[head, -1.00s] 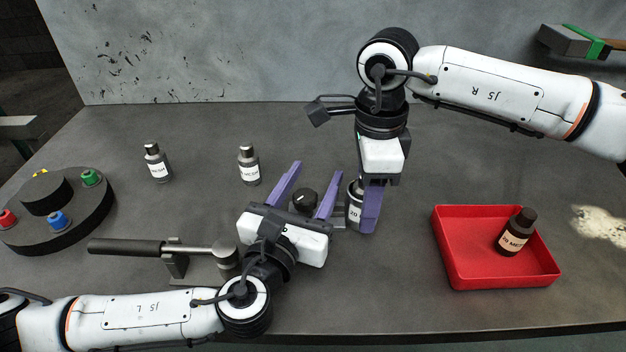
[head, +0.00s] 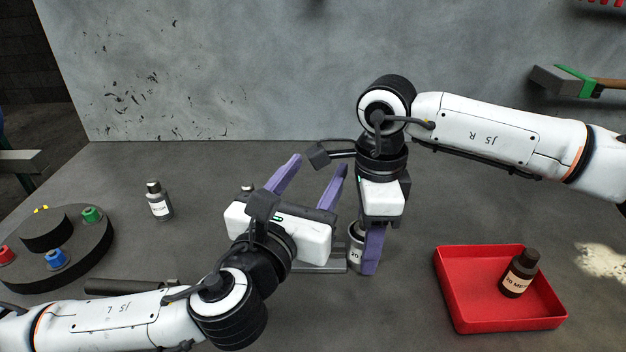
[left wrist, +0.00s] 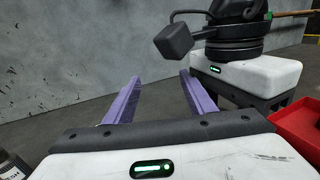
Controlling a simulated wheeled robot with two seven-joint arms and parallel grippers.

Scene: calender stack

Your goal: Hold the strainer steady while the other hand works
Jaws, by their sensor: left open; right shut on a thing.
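I cannot pick out anything that is clearly a strainer. A grey metal plate (head: 328,264) lies beside the bottle, mostly hidden by my left gripper. My left gripper (head: 318,165) is open and empty, raised left of my right gripper. In the left wrist view its two purple fingers (left wrist: 160,78) stand apart with nothing between them.
A labelled dark bottle (head: 159,202) stands at left. A red tray (head: 455,300) at right holds another bottle (head: 519,274). A round black base with coloured knobs (head: 75,250) is far left. A dark handle (head: 128,286) lies behind my left arm.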

